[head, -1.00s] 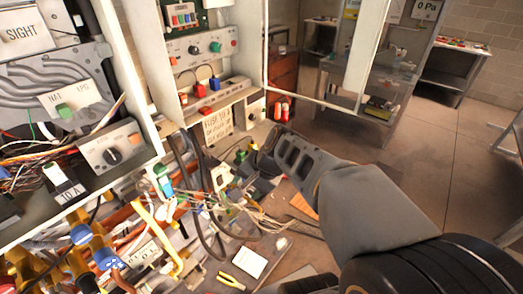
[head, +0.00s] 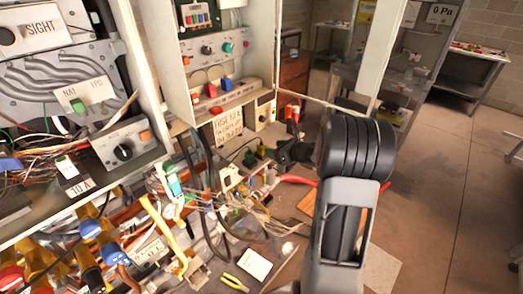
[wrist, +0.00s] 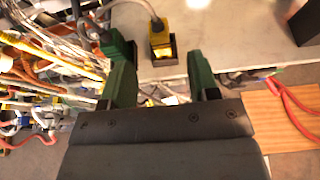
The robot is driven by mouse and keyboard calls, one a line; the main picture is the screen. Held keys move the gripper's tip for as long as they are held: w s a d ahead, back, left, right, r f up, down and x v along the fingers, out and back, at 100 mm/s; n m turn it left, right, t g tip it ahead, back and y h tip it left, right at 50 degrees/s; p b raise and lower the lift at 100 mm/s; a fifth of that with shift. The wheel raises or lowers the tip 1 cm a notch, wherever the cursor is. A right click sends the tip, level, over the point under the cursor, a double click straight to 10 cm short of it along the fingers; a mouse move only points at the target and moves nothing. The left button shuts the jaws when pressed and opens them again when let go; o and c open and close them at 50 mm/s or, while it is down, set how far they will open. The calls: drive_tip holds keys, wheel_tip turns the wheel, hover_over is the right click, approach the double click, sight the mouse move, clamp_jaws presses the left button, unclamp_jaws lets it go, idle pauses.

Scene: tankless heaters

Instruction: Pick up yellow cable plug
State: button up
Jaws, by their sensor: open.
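The yellow cable plug (wrist: 161,42) stands in a dark socket on a pale bench top in the wrist view, with a grey cable rising from its top. It is small in the head view (head: 261,148). A green plug (wrist: 117,48) stands just left of it, also small in the head view (head: 249,158). My gripper (wrist: 162,76) is open, its two green fingers apart and nothing between them. The yellow plug is ahead of the fingertips, roughly in line with the gap. In the head view my dark gripper (head: 284,154) is partly hidden by my wrist.
Tangled wires (wrist: 50,70) crowd the left of the wrist view. A wooden board (wrist: 285,120) and red cables lie at right. A cabinet (head: 190,45) with switches stands behind. Open floor (head: 430,170) is at right.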

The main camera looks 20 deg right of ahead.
sight(263, 145)
drive_tip(key=shift+p+x, duration=1.1)
drive_tip(key=shift+x, duration=2.4)
drive_tip(key=c, duration=1)
drive_tip(key=shift+r, duration=0.1)
